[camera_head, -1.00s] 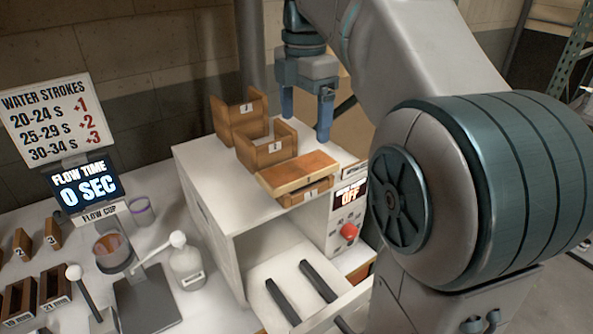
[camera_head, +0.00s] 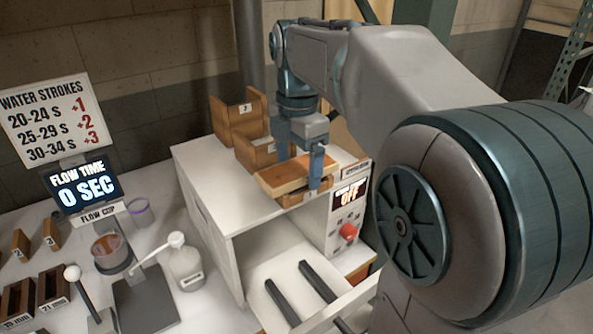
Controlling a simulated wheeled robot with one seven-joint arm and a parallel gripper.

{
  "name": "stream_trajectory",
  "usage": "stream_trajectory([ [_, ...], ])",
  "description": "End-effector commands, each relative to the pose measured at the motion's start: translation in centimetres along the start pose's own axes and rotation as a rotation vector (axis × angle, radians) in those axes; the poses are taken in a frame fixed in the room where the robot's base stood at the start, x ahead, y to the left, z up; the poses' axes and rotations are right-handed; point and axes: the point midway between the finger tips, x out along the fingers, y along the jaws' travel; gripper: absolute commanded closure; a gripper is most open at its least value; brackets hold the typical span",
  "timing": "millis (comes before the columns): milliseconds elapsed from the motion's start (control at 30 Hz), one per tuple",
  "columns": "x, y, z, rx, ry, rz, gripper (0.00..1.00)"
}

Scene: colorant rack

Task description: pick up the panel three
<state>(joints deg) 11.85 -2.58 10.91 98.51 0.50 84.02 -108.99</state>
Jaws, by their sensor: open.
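A flat wooden panel (camera_head: 283,178) lies across the front wooden holder (camera_head: 290,199) on top of the white cabinet. No number is readable on this panel, so I cannot tell whether it is panel three. My gripper (camera_head: 300,172) is open and points down at the panel's right part, one finger behind it and the other at its front right. I cannot tell whether the fingers touch it. A small upright wooden piece marked 3 (camera_head: 51,233) stands on the table at the far left.
Two more wooden holders, middle (camera_head: 255,153) and rear (camera_head: 237,117), stand behind on the cabinet (camera_head: 195,165). The cabinet front is open, with dark rails. A display reading OFF (camera_head: 350,195) sits right. A bottle (camera_head: 186,268) and flow cup (camera_head: 107,250) stand left.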

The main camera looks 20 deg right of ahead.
Motion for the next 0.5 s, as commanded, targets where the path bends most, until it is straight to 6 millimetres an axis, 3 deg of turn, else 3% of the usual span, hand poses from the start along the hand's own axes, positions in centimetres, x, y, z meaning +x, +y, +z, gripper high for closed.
stream_trajectory([
  [100,-0.03,0.0,0.01,0.0,0.0,0.0,0.18],
  [267,-0.04,0.0,0.02,0.0,0.0,0.0,0.63],
  [500,-0.07,0.0,0.03,0.0,0.0,0.0,0.66],
])
